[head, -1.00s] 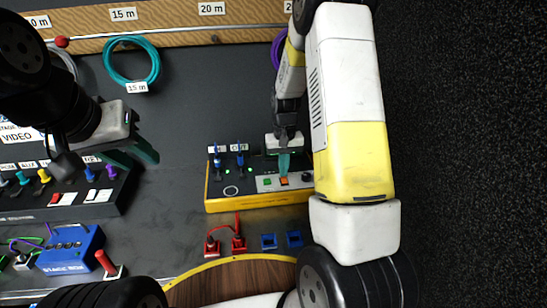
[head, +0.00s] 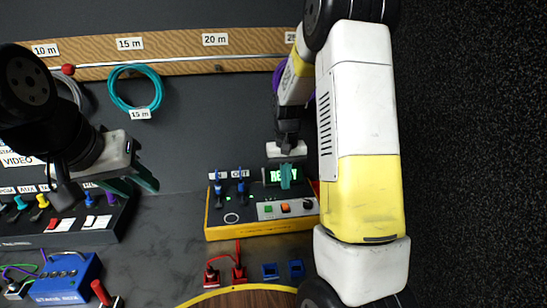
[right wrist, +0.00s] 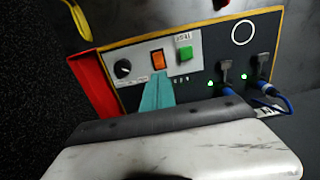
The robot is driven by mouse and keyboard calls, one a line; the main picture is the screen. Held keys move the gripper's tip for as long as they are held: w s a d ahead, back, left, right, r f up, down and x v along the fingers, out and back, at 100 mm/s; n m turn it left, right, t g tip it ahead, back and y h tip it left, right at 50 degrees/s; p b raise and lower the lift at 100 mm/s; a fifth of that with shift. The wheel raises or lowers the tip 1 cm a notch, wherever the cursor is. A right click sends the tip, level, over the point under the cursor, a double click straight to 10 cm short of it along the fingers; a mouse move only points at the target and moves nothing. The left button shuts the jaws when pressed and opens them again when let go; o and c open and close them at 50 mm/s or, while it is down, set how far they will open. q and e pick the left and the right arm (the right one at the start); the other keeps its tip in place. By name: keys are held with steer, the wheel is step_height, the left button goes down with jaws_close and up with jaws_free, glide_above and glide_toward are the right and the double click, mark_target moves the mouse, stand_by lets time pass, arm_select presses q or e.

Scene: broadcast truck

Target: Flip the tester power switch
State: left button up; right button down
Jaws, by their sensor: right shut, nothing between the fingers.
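The tester (head: 225,219) is a yellow-edged box with a dark top, right of centre in the head view. Its orange power switch (head: 285,208) sits on a pale panel between a green button (head: 267,209) and a black knob. The switch (right wrist: 158,60) looks lit in the right wrist view. My right gripper (head: 286,184) is shut and empty, its teal fingertips apart from the switch in the head view. Green display text shows behind it, partly hidden. In the wrist view the fingertips (right wrist: 157,80) lie just below the switch. My left gripper (head: 137,186) is open and empty at left.
Blue cables (right wrist: 283,102) plug into the tester beside green lights. A switcher panel (head: 70,225) and a blue stage box (head: 65,278) stand at left. Red and blue connectors lie in front of the tester. A teal cable coil (head: 135,88) hangs behind.

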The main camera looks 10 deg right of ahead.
step_height(320, 180, up, 8)
steer(key=w, duration=0.1)
steer(key=shift+f, duration=0.15)
steer(key=shift+d, duration=0.1)
steer(key=s+a+r+t+y, duration=0.2)
steer(key=s+a+r+t, duration=0.1)
steer(key=s+r, duration=0.9)
steer(key=s+a+n+t, duration=0.1)
steer(key=s+a+t, duration=0.1)
steer(key=s, duration=1)
steer(key=shift+r+t, duration=0.35)
steer(key=shift+t, duration=0.25)
steer(key=shift+s, duration=0.1)
